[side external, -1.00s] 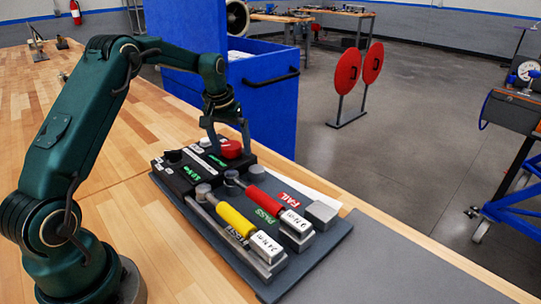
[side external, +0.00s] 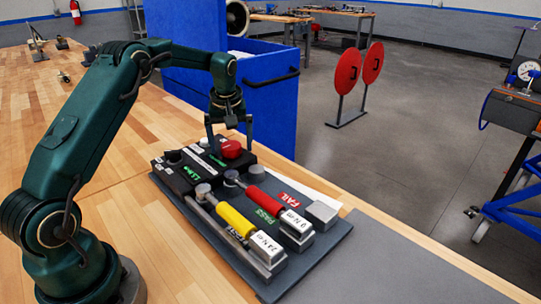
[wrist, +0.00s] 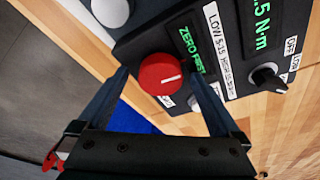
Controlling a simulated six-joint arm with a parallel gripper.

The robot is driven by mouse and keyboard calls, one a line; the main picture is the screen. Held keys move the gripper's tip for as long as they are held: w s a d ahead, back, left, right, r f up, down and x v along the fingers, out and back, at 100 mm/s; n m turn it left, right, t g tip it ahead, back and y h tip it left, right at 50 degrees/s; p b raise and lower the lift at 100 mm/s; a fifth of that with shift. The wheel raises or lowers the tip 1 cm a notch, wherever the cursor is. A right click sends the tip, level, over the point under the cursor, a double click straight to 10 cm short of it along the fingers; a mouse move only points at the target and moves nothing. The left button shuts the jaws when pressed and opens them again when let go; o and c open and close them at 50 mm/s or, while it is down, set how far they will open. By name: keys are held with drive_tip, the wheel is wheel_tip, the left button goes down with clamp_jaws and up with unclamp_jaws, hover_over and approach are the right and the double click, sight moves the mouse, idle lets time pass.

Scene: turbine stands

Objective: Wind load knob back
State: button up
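The red knob (side external: 231,149) sits on the black tester box at the far end of the grey board. In the wrist view the red knob (wrist: 160,75) shows a white mark line on its face, pointing to the right. My gripper (side external: 232,139) is open over the knob, with one finger on each side. In the wrist view the fingers of my gripper (wrist: 156,78) are spread, with a gap on the left and the right finger close to the knob's edge; contact cannot be told. A green display (wrist: 192,48) beside the knob reads "ZERO FIRST".
A second display (wrist: 262,25) ends in ".5 N·m", near a black selector knob (wrist: 267,76) marked OFF and LOW. A yellow-handled wrench (side external: 235,220) and a red-handled wrench (side external: 264,200) lie on the grey board (side external: 335,240). A blue cabinet (side external: 262,105) stands behind.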

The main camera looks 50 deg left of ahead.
sight(231, 143)
idle(0.3)
drive_tip(key=shift+w+a+v, duration=0.1)
drive_tip(key=shift+a+v, duration=0.05)
drive_tip(key=shift+v, duration=0.65)
drive_tip(key=shift+w+a+v, duration=0.1)
drive_tip(key=shift+a+v, duration=0.05)
drive_tip(key=shift+v, duration=0.65)
drive_tip(key=shift+w+a+v, duration=0.15)
drive_tip(key=shift+v, duration=0.7)
drive_tip(key=shift+r, duration=0.15)
drive_tip(key=shift+c, duration=0.2)
drive_tip(key=m, duration=0.1)
drive_tip(key=s+r+m, duration=0.1)
drive_tip(key=m, duration=0.1)
drive_tip(key=r+m, duration=0.1)
drive_tip(key=shift+s+d+r+m+t+h, duration=0.25)
drive_tip(key=shift+s+d+m+t+h, duration=0.15)
drive_tip(key=shift+x, duration=3.9)
clamp_jaws()
drive_tip(key=shift+o, duration=0.2)
unclamp_jaws()
